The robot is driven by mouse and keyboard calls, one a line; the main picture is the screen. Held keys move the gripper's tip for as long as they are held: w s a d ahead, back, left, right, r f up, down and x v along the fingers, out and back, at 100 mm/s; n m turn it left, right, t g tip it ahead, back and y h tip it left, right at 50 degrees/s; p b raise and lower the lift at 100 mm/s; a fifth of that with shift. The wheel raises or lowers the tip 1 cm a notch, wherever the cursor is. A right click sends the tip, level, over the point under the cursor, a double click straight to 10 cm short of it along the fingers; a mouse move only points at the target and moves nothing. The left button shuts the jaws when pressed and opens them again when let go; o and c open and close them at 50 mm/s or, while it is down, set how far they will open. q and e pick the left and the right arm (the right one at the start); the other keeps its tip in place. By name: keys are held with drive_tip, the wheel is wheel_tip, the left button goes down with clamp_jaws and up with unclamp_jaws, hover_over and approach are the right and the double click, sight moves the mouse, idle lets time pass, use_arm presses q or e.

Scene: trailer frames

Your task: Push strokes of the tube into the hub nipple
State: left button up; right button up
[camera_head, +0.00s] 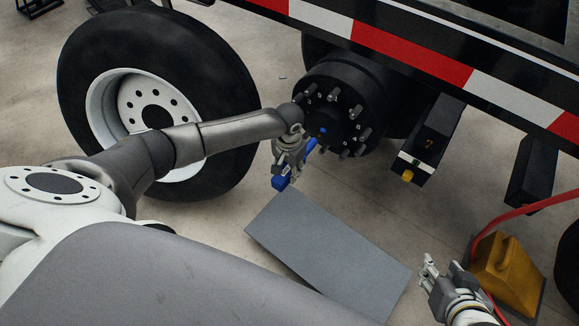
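The black wheel hub (372,92) with several studs sits under the trailer at upper centre. A small blue spot (323,131) shows on its face; I cannot tell whether it is the nipple. My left gripper (288,168) is just left of and below the hub, shut on a blue tube (281,184). One end of the tube sticks out below the fingers, and a blue part shows on the hub side. The gripper hides its middle, and I cannot tell whether it touches the hub. My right gripper (441,268) is at lower right, open and empty.
A tyre on a white rim (106,95) stands at the left, behind my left arm. The trailer's red-and-white edge (415,55) runs above the hub. A grey panel (325,250) lies on the floor below. A yellow wedge (503,265) and red hose (530,207) are at right.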

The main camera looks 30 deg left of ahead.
sight(275, 183)
use_arm(q)
drive_tip(key=shift+s+p, duration=0.35)
drive_tip(key=shift+p, duration=0.1)
drive_tip(key=shift+s+a+p, duration=0.1)
drive_tip(key=shift+s+p, duration=0.3)
use_arm(e)
drive_tip(key=shift+s+d+f+g+h, duration=0.5)
drive_tip(key=shift+s+d+f+g, duration=0.7)
drive_tip(key=shift+s+g, duration=1.9)
use_arm(q)
drive_tip(key=shift+s+r+p, duration=0.2)
drive_tip(key=shift+s+p, duration=0.05)
drive_tip(key=shift+p, duration=0.15)
drive_tip(key=shift+s+a+p, duration=0.2)
drive_tip(key=shift+s+p, duration=0.75)
drive_tip(key=shift+p, duration=0.05)
drive_tip(key=shift+s+f+p, duration=0.15)
drive_tip(key=shift+s+p, duration=0.4)
drive_tip(key=shift+s, duration=0.1)
drive_tip(key=shift+s+a+p, duration=0.15)
drive_tip(key=shift+s+p, duration=0.45)
drive_tip(key=shift+s, duration=0.05)
use_arm(e)
wheel_tip(275, 183, down, 10)
drive_tip(key=t, duration=0.1)
drive_tip(key=shift+s+a, duration=0.2)
